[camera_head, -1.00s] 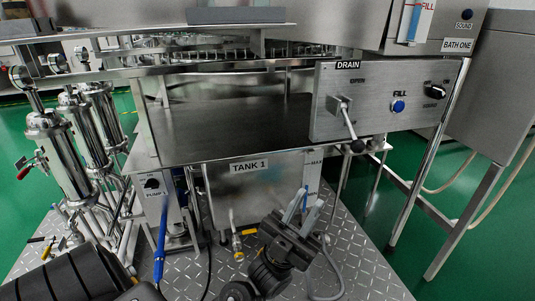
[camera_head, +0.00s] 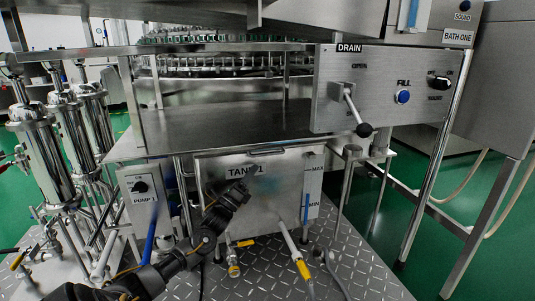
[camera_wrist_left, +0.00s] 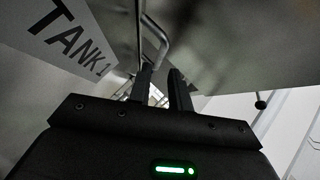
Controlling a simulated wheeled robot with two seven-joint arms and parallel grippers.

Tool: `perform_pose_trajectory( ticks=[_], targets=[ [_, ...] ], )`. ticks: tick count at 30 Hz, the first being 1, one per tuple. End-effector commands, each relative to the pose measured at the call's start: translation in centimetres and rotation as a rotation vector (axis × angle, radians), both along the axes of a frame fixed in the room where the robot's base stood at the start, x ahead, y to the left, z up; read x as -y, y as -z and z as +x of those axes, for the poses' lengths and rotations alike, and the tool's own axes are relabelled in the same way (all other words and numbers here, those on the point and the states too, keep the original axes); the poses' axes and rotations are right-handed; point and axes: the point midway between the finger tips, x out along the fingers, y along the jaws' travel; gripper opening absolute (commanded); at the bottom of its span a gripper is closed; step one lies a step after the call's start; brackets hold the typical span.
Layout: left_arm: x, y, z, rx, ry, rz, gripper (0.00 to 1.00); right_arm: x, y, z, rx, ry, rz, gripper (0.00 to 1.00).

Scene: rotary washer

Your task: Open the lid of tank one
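Tank one (camera_head: 275,200) is a steel box with a "TANK 1" label, under the washer. Its top edge looks closed; the lid cannot be told clearly from the tank body in the head view. My left gripper (camera_head: 241,191) is in front of the tank, over the lower part of the label. In the left wrist view the two dark fingers (camera_wrist_left: 161,78) stand apart with nothing seen between them. A bent metal bar (camera_wrist_left: 155,38) shows just beyond the fingertips; contact cannot be told. The label (camera_wrist_left: 70,35) is at upper left there. My right gripper is not in view.
A steel tray surface (camera_head: 220,127) overhangs the tank. The drain panel (camera_head: 385,85) with its lever (camera_head: 357,112) is at right. The pump box (camera_head: 142,195) is left of the tank, with pipes and filter cylinders (camera_head: 45,150) further left.

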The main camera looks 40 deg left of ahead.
Motion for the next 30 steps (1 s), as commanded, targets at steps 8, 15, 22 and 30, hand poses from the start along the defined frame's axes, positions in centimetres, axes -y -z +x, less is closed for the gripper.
perform_pose_trajectory(
  ticks=[8,15,22,30],
  targets=[
    [0.4,-3.0,4.2,0.004,0.002,-0.003,0.2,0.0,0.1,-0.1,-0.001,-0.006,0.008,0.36],
    [0.7,-4.9,7.0,0.002,0.003,-0.003,0.2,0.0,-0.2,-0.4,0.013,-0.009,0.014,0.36],
    [0.7,-5.6,7.8,0.0,0.003,-0.003,0.2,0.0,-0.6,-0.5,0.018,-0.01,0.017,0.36],
    [0.7,-5.6,7.7,0.0,0.003,-0.002,0.12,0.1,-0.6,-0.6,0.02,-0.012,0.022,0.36]
  ],
)
